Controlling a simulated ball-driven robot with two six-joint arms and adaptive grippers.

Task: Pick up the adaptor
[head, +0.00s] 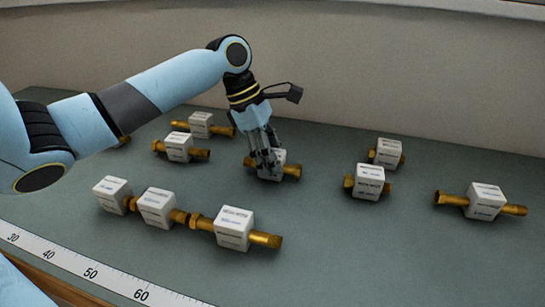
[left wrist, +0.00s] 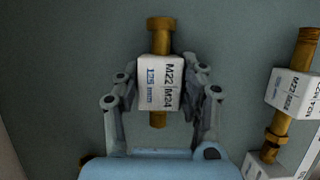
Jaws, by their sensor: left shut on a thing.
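The adaptor (head: 292,169) is a brass fitting with a white, printed block around its middle. In the left wrist view the adaptor (left wrist: 159,40) stands upright in the picture, and its block reads M22, M24 and 125 mm. My left gripper (head: 268,160) reaches down over it from above and is shut on the white block, one finger on each side. The left gripper (left wrist: 162,78) hides part of the block in the head view. The adaptor is at or very near the table top; I cannot tell if it touches. My right gripper is not in view.
A ruler strip (head: 91,273) runs along the front edge. A wall stands behind the green table (head: 330,240).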

